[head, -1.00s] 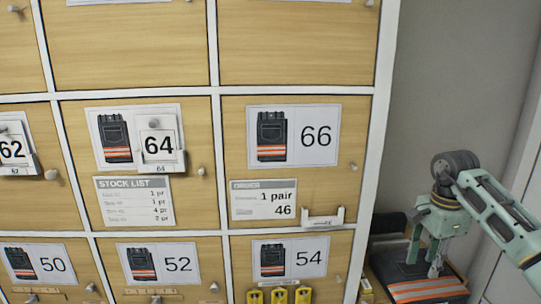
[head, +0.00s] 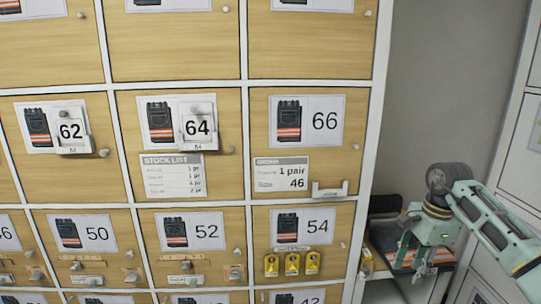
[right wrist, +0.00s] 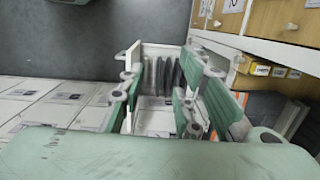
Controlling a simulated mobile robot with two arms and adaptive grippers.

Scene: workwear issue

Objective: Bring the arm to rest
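My right gripper (head: 418,265) hangs at the lower right of the head view, fingers down, beside the cabinet's right edge. It shows in front of folded dark workwear with orange stripes (head: 435,255); I cannot tell the gap between them. In the right wrist view the two fingers of the gripper (right wrist: 162,85) stand apart with nothing held between them. My left arm and gripper are out of view.
A wooden cabinet (head: 215,95) with numbered doors and small knobs fills the left and middle. White lockers (head: 520,150) stand at the right. A grey wall (head: 440,90) lies between.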

